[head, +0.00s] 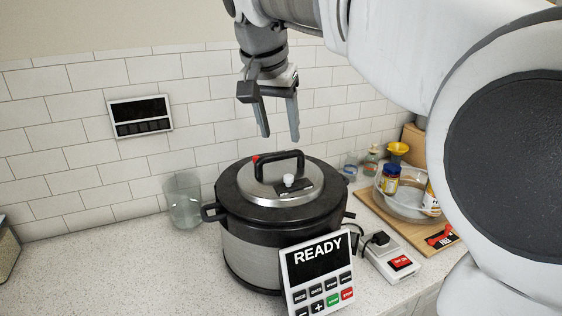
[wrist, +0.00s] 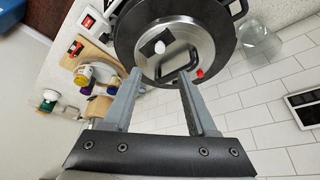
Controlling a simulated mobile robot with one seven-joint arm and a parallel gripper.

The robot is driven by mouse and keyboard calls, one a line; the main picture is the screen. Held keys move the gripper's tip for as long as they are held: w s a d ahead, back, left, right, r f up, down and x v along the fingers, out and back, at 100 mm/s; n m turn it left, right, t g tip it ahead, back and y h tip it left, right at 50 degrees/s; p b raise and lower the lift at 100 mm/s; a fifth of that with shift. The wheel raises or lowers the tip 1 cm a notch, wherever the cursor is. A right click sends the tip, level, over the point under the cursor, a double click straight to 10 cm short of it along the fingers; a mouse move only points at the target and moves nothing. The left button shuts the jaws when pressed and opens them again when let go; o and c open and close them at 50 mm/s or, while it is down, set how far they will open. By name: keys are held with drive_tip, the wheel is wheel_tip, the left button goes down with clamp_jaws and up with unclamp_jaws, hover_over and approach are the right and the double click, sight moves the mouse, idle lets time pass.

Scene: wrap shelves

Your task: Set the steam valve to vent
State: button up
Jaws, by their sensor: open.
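A black and steel pressure cooker (head: 260,240) stands on the counter with its lid on. The steam valve (head: 289,180) is a small white knob on the steel part of the lid, in front of the black lid handle (head: 279,165); it also shows in the wrist view (wrist: 160,47). A small red piece (wrist: 200,73) sits near one end of the handle. I cannot tell which setting the valve is on. My gripper (head: 281,136) is open and empty above the lid, pointing down; its fingers (wrist: 158,85) are apart in the wrist view and touch nothing.
A front panel (head: 318,270) on the cooker reads READY. A glass jar (head: 184,200) stands left of it. At right are a power strip (head: 395,260) and a wooden board (head: 400,225) bearing a clear bowl with containers. A wall panel (head: 140,116) hangs behind.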

sight(288, 176)
drive_tip(key=b+x, duration=0.1)
drive_tip(key=x, duration=1.2)
drive_tip(key=shift+a, duration=0.1)
clamp_jaws()
drive_tip(key=shift+r, duration=0.1)
idle(0.8)
